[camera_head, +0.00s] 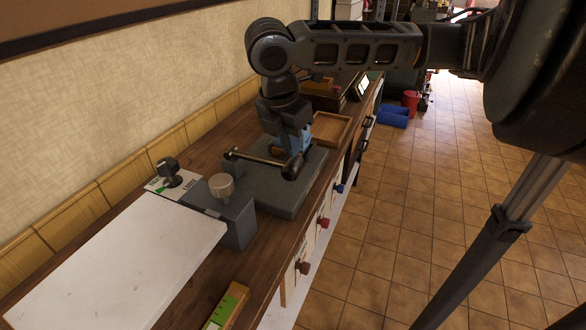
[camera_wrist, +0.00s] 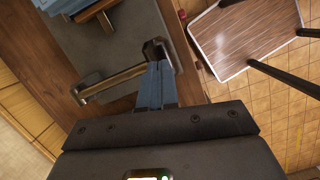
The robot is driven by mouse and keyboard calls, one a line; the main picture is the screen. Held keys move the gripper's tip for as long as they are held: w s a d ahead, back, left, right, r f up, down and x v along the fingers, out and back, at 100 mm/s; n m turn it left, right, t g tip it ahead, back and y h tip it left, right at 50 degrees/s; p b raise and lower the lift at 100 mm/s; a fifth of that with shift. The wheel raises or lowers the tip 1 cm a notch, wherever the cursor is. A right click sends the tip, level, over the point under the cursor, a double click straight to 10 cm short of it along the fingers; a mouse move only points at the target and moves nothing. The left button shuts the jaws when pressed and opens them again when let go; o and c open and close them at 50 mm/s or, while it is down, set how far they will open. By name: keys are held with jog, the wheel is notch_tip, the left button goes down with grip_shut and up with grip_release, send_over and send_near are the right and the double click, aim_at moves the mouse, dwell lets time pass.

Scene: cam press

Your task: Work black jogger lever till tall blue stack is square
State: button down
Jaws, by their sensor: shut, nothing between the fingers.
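The jogger lever (camera_head: 262,159) is a brass-coloured bar with a black end (camera_head: 292,172), lying over a dark grey base plate (camera_head: 305,185). In the wrist view the bar (camera_wrist: 112,81) runs up to its black end (camera_wrist: 156,48). My gripper (camera_head: 298,146) has blue fingers, shut and empty, pointing down close by the black end. In the wrist view the fingertips (camera_wrist: 157,66) overlap that end; I cannot tell whether they touch it. Blue layered pieces, perhaps the stack (camera_wrist: 92,10), are cut off at the wrist view's top left. In the head view my gripper hides that area.
A grey block with a round knob (camera_head: 222,186) and a large white board (camera_head: 120,262) lie left of the base plate. A black knob (camera_head: 168,166) stands near the wall. A wooden tray (camera_head: 330,129) lies behind. Drawer knobs (camera_head: 323,222) line the bench front; tiled floor is right.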

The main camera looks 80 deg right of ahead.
jog(key=shift+s+d+f+b, duration=0.15)
jog(key=shift+f+b, duration=0.15)
jog(key=shift+f, duration=0.4)
jog(key=shift+f, duration=0.1)
